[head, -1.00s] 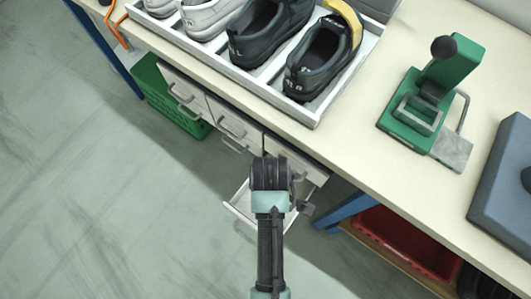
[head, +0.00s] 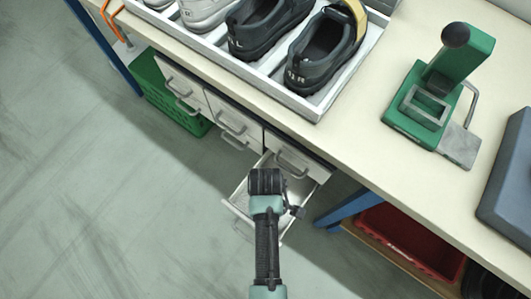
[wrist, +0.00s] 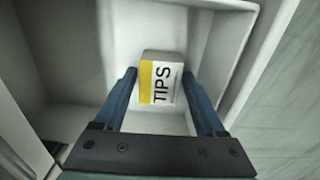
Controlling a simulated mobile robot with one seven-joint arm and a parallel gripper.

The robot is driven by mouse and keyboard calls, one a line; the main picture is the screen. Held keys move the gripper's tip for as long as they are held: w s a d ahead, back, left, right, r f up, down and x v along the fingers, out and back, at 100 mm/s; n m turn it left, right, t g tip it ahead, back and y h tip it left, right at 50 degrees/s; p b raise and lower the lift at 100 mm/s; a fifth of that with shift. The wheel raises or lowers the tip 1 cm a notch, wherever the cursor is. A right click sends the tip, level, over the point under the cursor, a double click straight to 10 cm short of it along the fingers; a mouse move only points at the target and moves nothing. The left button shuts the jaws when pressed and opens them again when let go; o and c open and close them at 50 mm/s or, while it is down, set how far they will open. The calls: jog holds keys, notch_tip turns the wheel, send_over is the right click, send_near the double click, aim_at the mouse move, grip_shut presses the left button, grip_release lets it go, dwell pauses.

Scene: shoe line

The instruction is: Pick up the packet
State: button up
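The packet (wrist: 161,82) is a small box with a white and yellow face marked "TIPS". In the wrist view it lies inside an open drawer (wrist: 75,122), near the drawer's wall. My gripper (wrist: 160,88) is open, with one blue finger on each side of the packet in the picture. I cannot tell whether the fingers touch it or how deep they reach. In the head view my gripper is over the open drawer (head: 236,206), and my arm hides the packet.
Closed grey drawers (head: 232,119) sit beside the open one under the bench (head: 385,140). A shoe tray (head: 305,108) and a green press (head: 437,95) stand on top. A green crate (head: 160,98) and a red bin (head: 410,240) are below. Floor at left is clear.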

grip_shut()
jog(key=shift+r, duration=0.1)
